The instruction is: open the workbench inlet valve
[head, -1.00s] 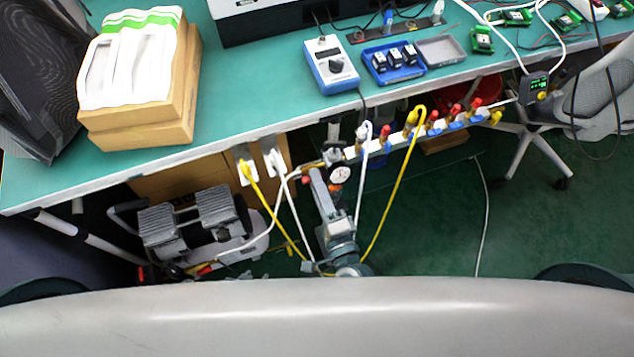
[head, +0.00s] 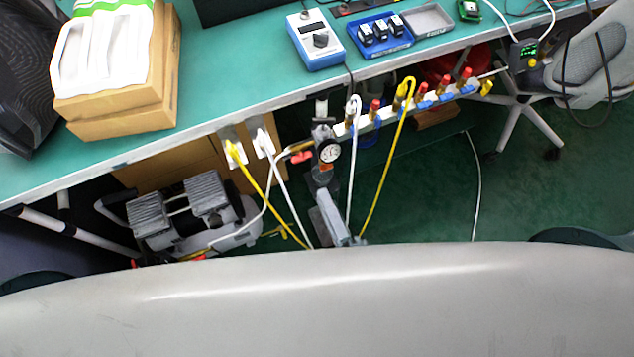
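The inlet valve shows as a small red handle (head: 302,157) on the pipe fitting just left of a round white-faced pressure gauge (head: 329,152), below the workbench's front edge. The handle looks roughly in line with the short pipe, but it is too small to be sure. My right gripper (head: 322,200) is a grey shape below the gauge and handle, with a visible gap from the handle. Its fingers are small and seen from above, so I cannot tell whether they are open. My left gripper is out of view.
A manifold (head: 388,116) with several red-handled valves and white and yellow hoses runs right of the gauge. The green workbench (head: 225,85) overhangs behind. A compressor (head: 195,215) stands on the floor at left. Hoses hang close on both sides of my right gripper.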

